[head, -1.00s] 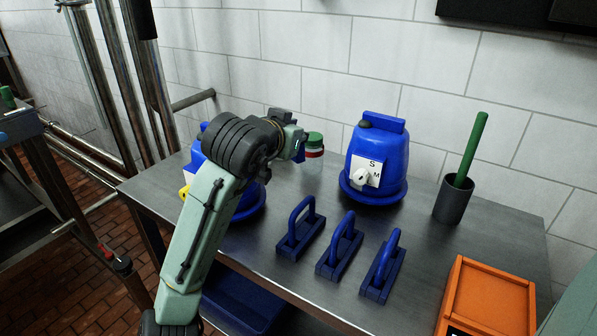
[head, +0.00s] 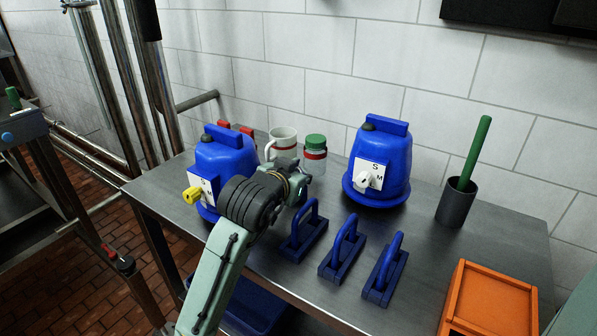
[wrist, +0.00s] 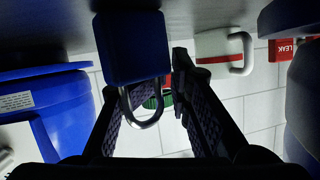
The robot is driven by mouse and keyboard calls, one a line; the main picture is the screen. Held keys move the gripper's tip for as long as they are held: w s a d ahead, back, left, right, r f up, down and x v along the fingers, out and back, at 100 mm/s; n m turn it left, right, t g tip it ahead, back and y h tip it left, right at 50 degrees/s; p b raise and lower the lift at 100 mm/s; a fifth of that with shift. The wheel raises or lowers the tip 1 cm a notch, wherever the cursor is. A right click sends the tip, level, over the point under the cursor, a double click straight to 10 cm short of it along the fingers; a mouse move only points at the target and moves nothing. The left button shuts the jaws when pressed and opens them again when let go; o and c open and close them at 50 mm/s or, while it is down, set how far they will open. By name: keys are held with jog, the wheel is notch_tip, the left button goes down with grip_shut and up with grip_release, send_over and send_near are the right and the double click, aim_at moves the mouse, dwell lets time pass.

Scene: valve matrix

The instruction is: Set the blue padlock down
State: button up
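The blue padlock (wrist: 133,48) shows in the wrist view, its body toward the tabletop side and its grey shackle (wrist: 142,118) pointing the other way. My gripper (wrist: 146,85) has its fingers partly closed around it. The right finger lies along the body's edge, and the left fingertip is hidden behind the body. I cannot tell whether the padlock touches the table. In the head view my gripper (head: 300,190) is low over the steel table (head: 405,220), in front of the jar and mug; the padlock is hidden there.
A blue housing with a yellow knob (head: 222,155) stands left of my gripper, another with a white knob (head: 382,160) to the right. Three blue handles (head: 342,247) stand in front. A white mug (head: 284,142) and green-lidded jar (head: 316,155) are behind. An orange box (head: 492,300) is front right.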

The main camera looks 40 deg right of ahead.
jog(key=o, duration=0.5)
jog(key=shift+a, duration=0.1)
jog(key=b+v, duration=0.1)
jog(key=v, duration=1)
jog(key=shift+s+a+r+b, duration=0.25)
jog(key=shift+a+b, duration=0.05)
jog(key=shift+b, duration=0.05)
